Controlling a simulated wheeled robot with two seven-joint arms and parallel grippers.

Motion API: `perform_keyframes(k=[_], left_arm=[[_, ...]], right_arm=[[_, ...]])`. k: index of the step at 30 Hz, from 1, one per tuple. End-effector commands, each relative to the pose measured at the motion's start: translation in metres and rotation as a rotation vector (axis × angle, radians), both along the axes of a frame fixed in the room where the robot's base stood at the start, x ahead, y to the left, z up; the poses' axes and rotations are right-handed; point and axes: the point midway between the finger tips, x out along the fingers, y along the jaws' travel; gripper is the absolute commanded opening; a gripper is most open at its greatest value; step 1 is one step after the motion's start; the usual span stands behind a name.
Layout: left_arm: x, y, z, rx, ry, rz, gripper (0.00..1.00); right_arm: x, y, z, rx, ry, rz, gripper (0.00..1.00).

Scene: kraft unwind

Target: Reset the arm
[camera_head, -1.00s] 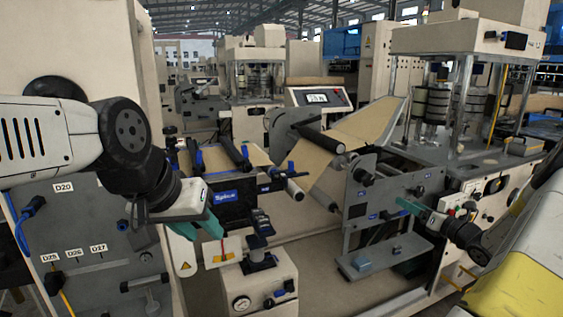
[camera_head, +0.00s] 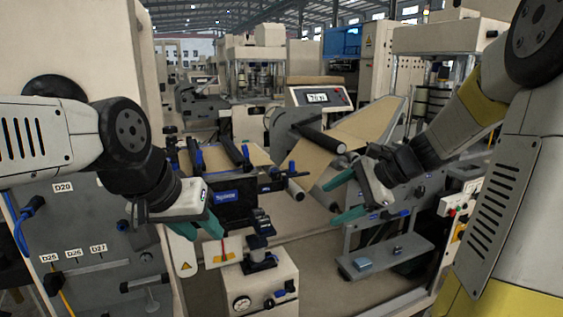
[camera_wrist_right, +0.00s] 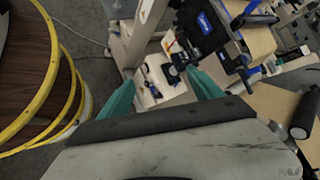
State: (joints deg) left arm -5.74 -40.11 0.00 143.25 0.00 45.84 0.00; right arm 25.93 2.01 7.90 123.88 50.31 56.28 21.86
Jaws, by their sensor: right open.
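My right gripper (camera_head: 336,200) is raised in front of the web machine, teal fingers pointing left. In the right wrist view its fingers (camera_wrist_right: 158,98) are wide apart with nothing between them.
The splice table (camera_head: 232,199) stands between the grippers, with the kraft web (camera_head: 358,128) and a roller (camera_head: 320,138) behind. A beige box with a gauge (camera_head: 262,285) stands low in front. A grey shelf (camera_head: 388,258) lies below my right gripper.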

Motion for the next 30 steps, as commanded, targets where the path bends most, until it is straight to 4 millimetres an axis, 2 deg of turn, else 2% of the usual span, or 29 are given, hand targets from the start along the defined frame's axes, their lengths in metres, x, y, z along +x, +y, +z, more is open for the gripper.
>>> perform_keyframes(k=[1,5,9,12,15,19,30], left_arm=[[0.0,0.0,0.0,0.0,0.0,0.0,0.36],[0.0,0.0,0.0,0.0,0.0,0.0,0.36],[0.0,0.0,0.0,0.0,0.0,0.0,0.36],[0.0,0.0,0.0,0.0,0.0,0.0,0.36],[0.0,0.0,0.0,0.0,0.0,0.0,0.36],[0.0,0.0,0.0,0.0,0.0,0.0,0.36],[0.0,0.0,0.0,0.0,0.0,0.0,0.36]], right_arm=[[-0.023,0.012,0.009,-0.105,-0.065,0.097,0.75],[-0.076,0.021,0.018,-0.376,-0.232,0.344,0.75],[-0.123,0.016,0.027,-0.65,-0.426,0.589,0.75],[-0.147,0.008,0.032,-0.81,-0.55,0.73,0.75],[-0.161,0.0,0.036,-0.931,-0.644,0.83,0.75],[-0.169,-0.006,0.039,-1.019,-0.712,0.9,0.75],[-0.171,-0.008,0.039,-1.043,-0.726,0.917,0.75]])
